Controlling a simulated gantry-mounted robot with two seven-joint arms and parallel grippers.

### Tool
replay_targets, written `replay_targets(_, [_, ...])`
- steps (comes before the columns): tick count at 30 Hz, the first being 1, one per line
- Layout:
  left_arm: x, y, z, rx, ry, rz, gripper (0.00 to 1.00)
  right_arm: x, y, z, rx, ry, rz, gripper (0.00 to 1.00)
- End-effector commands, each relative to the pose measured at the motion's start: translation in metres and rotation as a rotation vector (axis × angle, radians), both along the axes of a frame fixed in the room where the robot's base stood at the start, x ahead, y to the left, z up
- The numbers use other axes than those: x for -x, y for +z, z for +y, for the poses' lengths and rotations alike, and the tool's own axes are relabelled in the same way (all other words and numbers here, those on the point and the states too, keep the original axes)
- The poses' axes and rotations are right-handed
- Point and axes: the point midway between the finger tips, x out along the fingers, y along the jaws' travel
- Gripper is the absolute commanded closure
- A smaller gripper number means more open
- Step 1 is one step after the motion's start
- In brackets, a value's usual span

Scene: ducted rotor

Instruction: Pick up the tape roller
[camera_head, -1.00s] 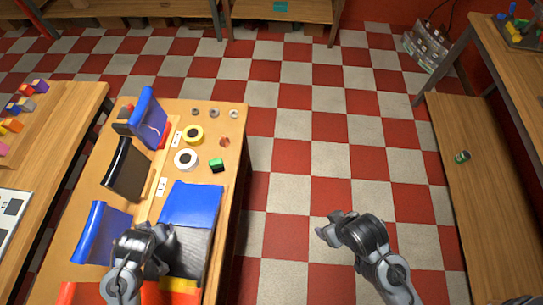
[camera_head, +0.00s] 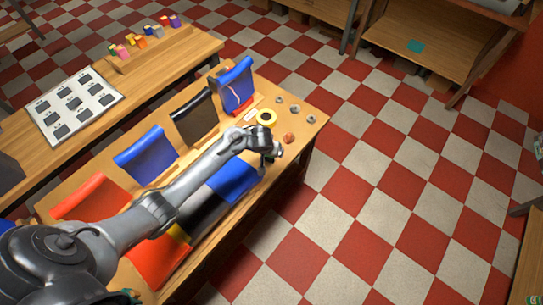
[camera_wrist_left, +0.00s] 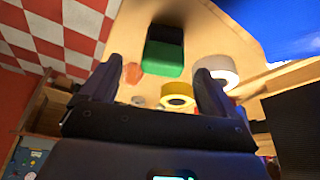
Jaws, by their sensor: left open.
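My left gripper (camera_head: 272,155) is over the right part of the table, open and empty. It also shows in the left wrist view (camera_wrist_left: 152,78). A black and green block (camera_wrist_left: 163,52), possibly the tape roller, lies just beyond and between the fingertips, apart from them. In the head view my gripper and arm hide it. A yellow tape roll (camera_head: 266,117) lies farther off on the table and shows in the left wrist view (camera_wrist_left: 178,94). A white roll (camera_wrist_left: 217,70) lies beside it, near the right finger. My right gripper is not in view.
A reddish-orange piece (camera_head: 289,138) and small grey rings (camera_head: 295,109) lie near the table's right edge. Blue, black and red upright bins line its left side. A blue piece (camera_head: 233,178) lies near my left forearm. Checkered floor is open to the right.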

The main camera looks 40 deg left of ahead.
Motion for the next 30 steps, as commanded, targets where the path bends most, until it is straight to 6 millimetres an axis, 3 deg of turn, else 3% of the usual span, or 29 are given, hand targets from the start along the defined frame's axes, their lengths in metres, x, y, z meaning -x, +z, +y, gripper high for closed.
replay_targets(8, [-0.006, -0.015, 0.005, -0.002, -0.001, 0.000, 0.11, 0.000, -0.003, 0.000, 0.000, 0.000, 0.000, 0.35])
replay_targets(18, [-0.019, -0.050, 0.014, 0.000, -0.001, 0.000, 0.11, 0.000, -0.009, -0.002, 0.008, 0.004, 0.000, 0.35])
replay_targets(27, [-0.020, -0.053, 0.015, -0.001, 0.000, -0.001, 0.11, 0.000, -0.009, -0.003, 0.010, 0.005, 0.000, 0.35])
replay_targets(30, [-0.020, -0.053, 0.015, -0.001, 0.000, 0.000, 0.24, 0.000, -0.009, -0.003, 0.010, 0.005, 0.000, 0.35])
